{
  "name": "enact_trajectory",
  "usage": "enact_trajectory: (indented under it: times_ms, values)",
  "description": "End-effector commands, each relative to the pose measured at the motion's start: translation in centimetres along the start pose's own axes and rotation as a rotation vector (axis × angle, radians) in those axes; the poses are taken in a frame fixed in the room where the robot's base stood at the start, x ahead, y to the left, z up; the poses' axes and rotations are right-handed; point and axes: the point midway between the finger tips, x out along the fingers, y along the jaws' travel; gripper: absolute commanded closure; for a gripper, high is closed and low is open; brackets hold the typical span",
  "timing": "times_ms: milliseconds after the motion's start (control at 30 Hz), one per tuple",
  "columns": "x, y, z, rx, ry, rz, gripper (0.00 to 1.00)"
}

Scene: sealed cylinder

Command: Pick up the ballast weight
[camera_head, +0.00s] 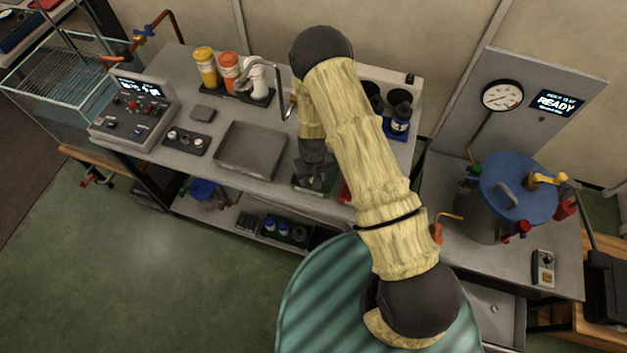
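My gripper (315,180) hangs at the end of my cloth-sleeved arm, pointing down over a small dark-green tray (300,181) on the front part of the long grey bench. The fingers are small and dark, and I cannot tell whether they are open or shut, or whether anything is between them. I cannot make out the ballast weight for certain; the gripper and arm hide much of the green tray and the bench behind it.
An empty grey tray (252,149) lies left of my gripper. A control box (135,108), a yellow bottle (206,66) and an orange bottle (229,72) stand further left. A blue-lidded vessel (518,188) stands on the right bench, before a gauge (502,96) and a "READY" display (556,103).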

Motion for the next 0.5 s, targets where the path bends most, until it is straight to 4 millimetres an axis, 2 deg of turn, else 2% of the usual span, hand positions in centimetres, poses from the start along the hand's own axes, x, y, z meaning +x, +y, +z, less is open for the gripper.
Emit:
enact_trajectory:
  times_ms: [100, 133, 367, 500]
  values:
    - [-0.02, 0.01, 0.00, 0.000, 0.000, 0.000, 0.46]
    - [-0.02, 0.01, 0.01, 0.000, 0.000, 0.000, 0.50]
    - [-0.02, 0.01, 0.01, 0.000, 0.000, 0.000, 0.95]
    - [-0.04, 0.01, 0.00, 0.000, 0.000, 0.000, 0.96]
